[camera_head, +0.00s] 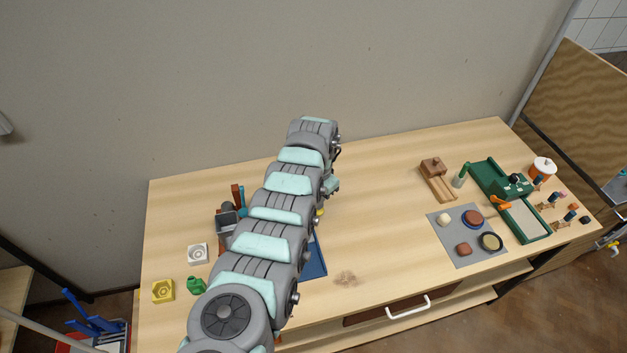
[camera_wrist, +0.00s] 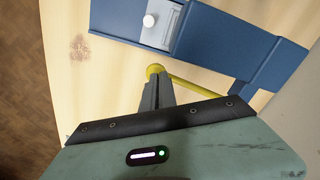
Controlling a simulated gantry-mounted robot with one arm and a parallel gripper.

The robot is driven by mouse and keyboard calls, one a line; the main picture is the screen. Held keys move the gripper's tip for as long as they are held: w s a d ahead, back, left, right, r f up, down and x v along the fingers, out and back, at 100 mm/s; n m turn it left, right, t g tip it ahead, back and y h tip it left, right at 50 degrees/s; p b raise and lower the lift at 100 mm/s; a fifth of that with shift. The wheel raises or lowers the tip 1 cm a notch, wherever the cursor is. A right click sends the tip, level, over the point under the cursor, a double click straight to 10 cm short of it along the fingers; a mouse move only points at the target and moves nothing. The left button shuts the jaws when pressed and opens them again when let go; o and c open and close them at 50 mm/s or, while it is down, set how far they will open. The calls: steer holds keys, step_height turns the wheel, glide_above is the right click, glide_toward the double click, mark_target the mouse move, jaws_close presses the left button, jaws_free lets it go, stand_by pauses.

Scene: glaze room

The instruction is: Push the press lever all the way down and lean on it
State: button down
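The press is blue (camera_wrist: 225,45) in the wrist view, with a yellow lever (camera_wrist: 195,87) ending in a round yellow knob (camera_wrist: 154,70). My gripper (camera_wrist: 156,82) has its dark fingers together, with their tips right at the knob end of the lever. I cannot tell whether they touch it or are just above it. Nothing shows held between them. In the head view my arm covers most of the press; only a blue part (camera_head: 316,262) and a bit of yellow (camera_head: 320,212) show beside it.
Left of my arm are a white block (camera_head: 197,253), a yellow block (camera_head: 163,291) and a green item (camera_head: 196,285). A grey mat (camera_head: 464,257) and a green tray (camera_head: 528,222) lie at the right. The table's middle is mostly clear.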

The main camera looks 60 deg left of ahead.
stand_by(0.3)
step_height(320, 180, up, 10)
steer(key=p, duration=0.8)
steer(key=shift+p, duration=0.3)
steer(key=shift+d, duration=0.1)
step_height(320, 180, up, 5)
steer(key=shift+f+p, duration=0.1)
steer(key=shift+p, duration=0.8)
